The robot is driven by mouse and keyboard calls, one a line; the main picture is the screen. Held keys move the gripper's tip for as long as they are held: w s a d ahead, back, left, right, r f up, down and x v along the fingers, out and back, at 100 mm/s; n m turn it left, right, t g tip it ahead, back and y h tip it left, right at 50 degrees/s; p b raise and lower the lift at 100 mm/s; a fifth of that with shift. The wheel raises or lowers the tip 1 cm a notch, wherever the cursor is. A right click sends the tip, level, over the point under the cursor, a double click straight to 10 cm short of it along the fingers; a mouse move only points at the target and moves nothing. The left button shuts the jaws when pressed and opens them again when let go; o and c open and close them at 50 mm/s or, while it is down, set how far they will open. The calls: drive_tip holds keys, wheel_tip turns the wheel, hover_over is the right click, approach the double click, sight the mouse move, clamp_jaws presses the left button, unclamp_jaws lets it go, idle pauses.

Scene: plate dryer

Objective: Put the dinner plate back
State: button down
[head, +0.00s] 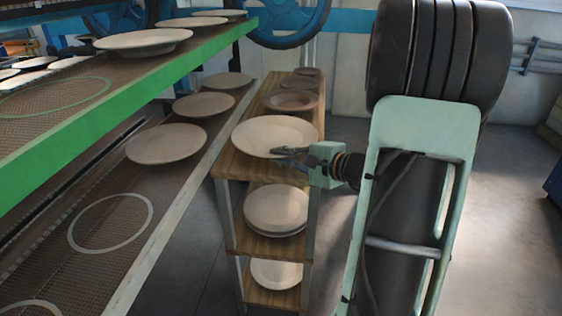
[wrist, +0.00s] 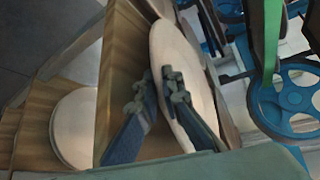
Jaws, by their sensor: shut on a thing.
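A pale round dinner plate (head: 272,133) is at the top of the wooden rack (head: 232,170), near its front end. It also shows edge-on in the wrist view (wrist: 172,48). My gripper (head: 282,155) comes from the right and is shut on the plate's near right rim. In the wrist view its two fingers (wrist: 159,88) lie at the plate's rim. The plate looks about level; I cannot tell whether it rests on the board or is just above it. On the lower mesh belt (head: 60,272), a pale ring mark (head: 110,223) is empty.
Several plates, such as one pale plate (head: 166,144), lie on the lower belt. The green-edged upper belt (head: 110,108) overhangs at left with more plates. A brown bowl (head: 290,100) stands behind the dinner plate.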

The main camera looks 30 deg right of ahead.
drive_tip(key=shift+f, duration=0.45)
drive_tip(key=c, duration=2.6)
unclamp_jaws()
drive_tip(key=shift+f, duration=0.25)
drive_tip(key=shift+o, duration=1.1)
drive_tip(key=shift+r, duration=0.2)
drive_tip(key=p+v, duration=0.2)
drive_tip(key=v, duration=1)
